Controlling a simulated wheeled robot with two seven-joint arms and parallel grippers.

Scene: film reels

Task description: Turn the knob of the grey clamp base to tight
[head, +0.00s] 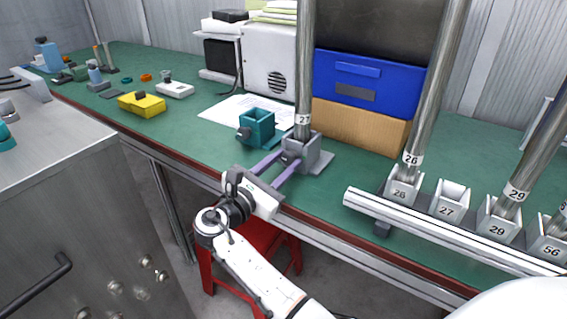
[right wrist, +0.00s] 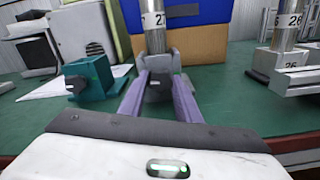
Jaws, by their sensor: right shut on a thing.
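The grey clamp base (head: 308,157) stands on the green bench near its front edge. A tall metal tube labelled 27 (head: 304,75) stands upright in it. My right gripper (head: 285,163) reaches in from the front, its two purple fingers on either side of the dark knob on the front of the base. In the right wrist view the fingers (right wrist: 158,95) close around the dark knob (right wrist: 158,88), with the grey base (right wrist: 160,62) behind it. The knob's turn position cannot be told. My left gripper does not show.
A teal clamp base (head: 257,128) stands just left of the grey one. A blue bin (head: 368,83) on a cardboard box (head: 358,125) is behind. Numbered holders (head: 448,203) with tubes and a horizontal rail (head: 440,230) are at right. A red stool (head: 252,262) is below the bench.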

